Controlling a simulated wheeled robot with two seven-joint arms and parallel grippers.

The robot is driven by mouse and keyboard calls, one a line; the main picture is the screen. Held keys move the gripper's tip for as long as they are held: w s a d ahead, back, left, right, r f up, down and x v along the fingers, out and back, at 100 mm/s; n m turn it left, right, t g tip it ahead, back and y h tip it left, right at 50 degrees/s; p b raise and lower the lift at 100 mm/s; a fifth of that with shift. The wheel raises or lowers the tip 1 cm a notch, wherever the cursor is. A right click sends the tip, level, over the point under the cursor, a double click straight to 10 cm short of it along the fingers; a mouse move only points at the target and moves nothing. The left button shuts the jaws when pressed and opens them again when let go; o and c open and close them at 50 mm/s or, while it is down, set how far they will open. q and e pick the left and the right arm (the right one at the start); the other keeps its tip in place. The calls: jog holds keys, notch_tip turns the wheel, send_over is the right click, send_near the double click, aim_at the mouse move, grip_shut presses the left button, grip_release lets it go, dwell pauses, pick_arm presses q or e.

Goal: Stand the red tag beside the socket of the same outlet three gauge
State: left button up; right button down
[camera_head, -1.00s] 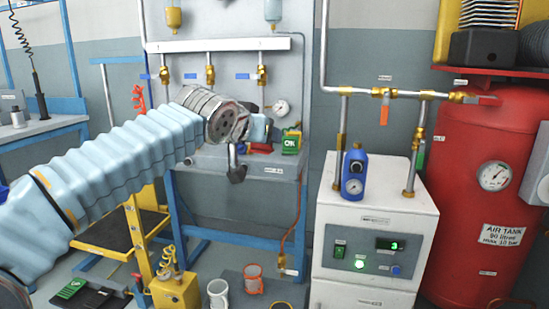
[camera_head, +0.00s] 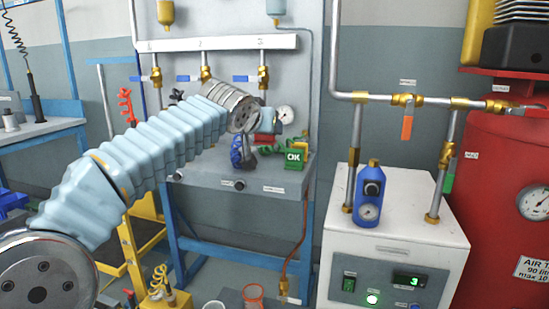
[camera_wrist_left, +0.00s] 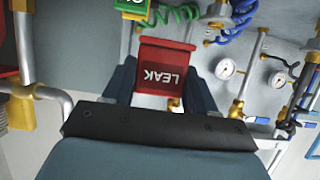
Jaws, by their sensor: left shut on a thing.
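My left gripper (camera_wrist_left: 160,82) is shut on the red tag (camera_wrist_left: 165,66), which reads LEAK upside down between its two dark fingers in the left wrist view. In the head view my left gripper (camera_head: 266,130) is over the back of the grey bench top, in front of the panel, and largely hides the tag. Outlet three (camera_head: 263,75) is the rightmost valve on the white manifold. A round gauge (camera_head: 286,114) is on the panel to its lower right. Two gauges show in the left wrist view, the nearer one (camera_wrist_left: 226,68) right of the tag. I cannot make out the socket.
A green OK tag (camera_head: 291,157) stands on the bench top (camera_head: 215,181), close to my gripper. A blue coiled hose (camera_head: 237,152) and a green one (camera_head: 266,150) are near it. A white cabinet (camera_head: 395,240) with a blue regulator (camera_head: 369,195) stands at right.

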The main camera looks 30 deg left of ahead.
pick_arm(q)
send_over(274, 172)
jog(key=f, duration=0.5)
jog(key=shift+s+f+b, duration=0.15)
jog(key=shift+s+b, duration=0.2)
jog(key=shift+b, duration=0.05)
jog(key=shift+w+f+b, duration=0.2)
jog(key=shift+f+b, duration=0.05)
jog(key=shift+f, duration=0.75)
jog(key=shift+w+f+b, duration=0.15)
jog(key=shift+f+b, duration=0.05)
jog(key=shift+f, duration=0.75)
jog(key=shift+f+b, duration=0.2)
jog(key=shift+b, duration=0.1)
jog(key=o, duration=0.7)
jog(key=shift+r, duration=0.1)
jog(key=shift+o, duration=0.3)
